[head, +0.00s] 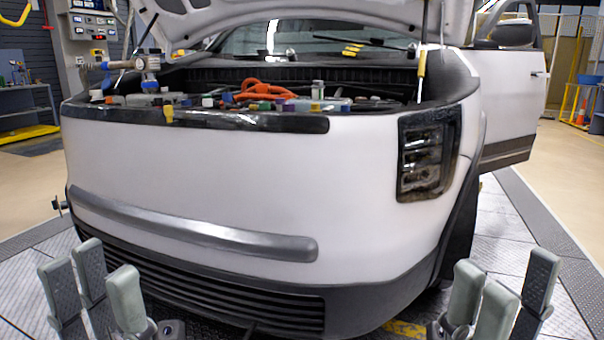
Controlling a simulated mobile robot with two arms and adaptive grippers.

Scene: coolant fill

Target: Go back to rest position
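My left gripper (103,277) is at the bottom left of the head view, low in front of the vehicle. Its fingers point up and stand apart, with nothing between them. My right gripper (514,280) is at the bottom right, also with its fingers up, apart and empty. Both appear clear of the white vehicle (220,170), which faces me with its hood (300,12) raised. The engine bay (270,100) shows several coloured caps and orange hoses (262,90). A blue and grey tool or fitting (145,64) stands at the bay's left side. The lower parts of both grippers are cut off.
The vehicle's front and bumper (190,230) fill the middle. An open door (510,90) juts out at the right. A panel with instruments (95,25) and a workbench (25,105) stand at the left. Floor is clear at both sides.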

